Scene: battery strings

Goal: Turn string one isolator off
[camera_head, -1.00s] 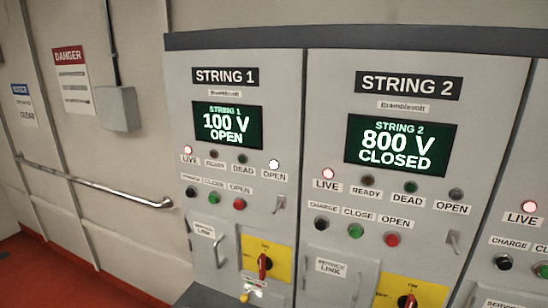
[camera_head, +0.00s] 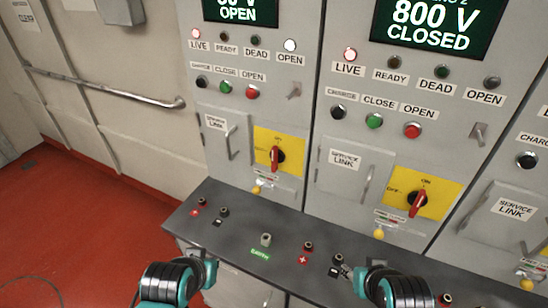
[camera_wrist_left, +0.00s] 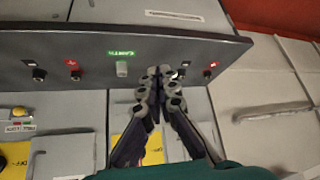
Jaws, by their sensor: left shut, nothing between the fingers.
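The string one isolator is a red handle (camera_head: 277,158) on a yellow plate (camera_head: 262,143), low on the left cabinet in the head view. Its handle stands upright. In the left wrist view, its plate (camera_wrist_left: 153,153) shows partly behind my fingers, which hide the handle. My left gripper (camera_wrist_left: 160,77) is shut and empty, over the dark ledge. In the head view, its arm (camera_head: 178,279) is at the bottom left, below the isolator and apart from it. My right gripper (camera_head: 345,268) is by the ledge at the bottom; its fingers are too small to read.
The dark ledge (camera_head: 235,228) with several terminals juts out below the panels. The string two isolator (camera_head: 418,203) is to the right. A service link door (camera_head: 222,143) with a handle stands left of the string one isolator. Red floor (camera_head: 95,215) is clear at left.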

